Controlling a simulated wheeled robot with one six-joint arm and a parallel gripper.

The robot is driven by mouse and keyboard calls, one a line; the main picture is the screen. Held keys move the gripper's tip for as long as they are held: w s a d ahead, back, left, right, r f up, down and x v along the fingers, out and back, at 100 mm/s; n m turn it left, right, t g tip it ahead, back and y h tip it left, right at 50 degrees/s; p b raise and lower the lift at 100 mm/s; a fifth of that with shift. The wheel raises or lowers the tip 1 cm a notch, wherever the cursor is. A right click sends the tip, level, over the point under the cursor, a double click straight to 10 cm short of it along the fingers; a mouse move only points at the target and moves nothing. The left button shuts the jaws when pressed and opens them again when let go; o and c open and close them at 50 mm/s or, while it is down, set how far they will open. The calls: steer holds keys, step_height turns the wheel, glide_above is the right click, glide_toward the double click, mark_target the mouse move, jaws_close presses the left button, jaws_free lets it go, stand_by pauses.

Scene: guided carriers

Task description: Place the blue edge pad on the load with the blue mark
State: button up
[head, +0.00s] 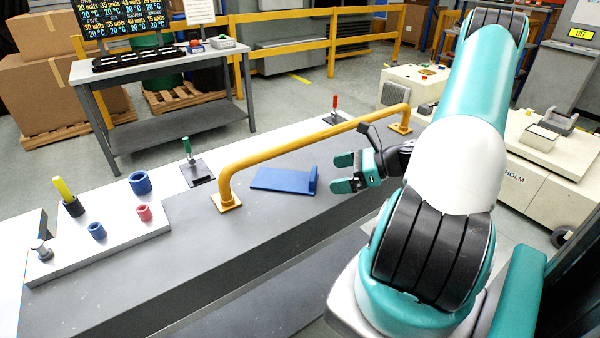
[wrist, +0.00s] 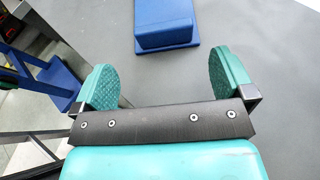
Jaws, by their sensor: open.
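The blue edge pad (head: 285,180) is an L-shaped piece, a flat plate with a raised lip at its right end. I cannot make out a load with a blue mark in either view.
A yellow rail (head: 300,140) arches over the bench beside the pad. A white board (head: 105,233) at left holds blue and pink rings and pegs. Green-handled (head: 189,150) and red-handled (head: 335,105) levers stand on the bench. Pale carriers (head: 535,165) stand at right.

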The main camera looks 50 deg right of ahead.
mark_target(319, 185)
steer(key=p+x, duration=0.1)
steer(key=x, duration=0.1)
steer(key=p+x, duration=0.1)
steer(key=x, duration=0.2)
steer(key=shift+w+d+r, duration=0.1)
steer(key=shift+r, duration=0.15)
steer(key=shift+w+f, duration=0.2)
steer(key=shift+w, duration=0.05)
steer(key=c, duration=1)
steer(key=shift+c, duration=0.2)
steer(key=shift+r, duration=0.15)
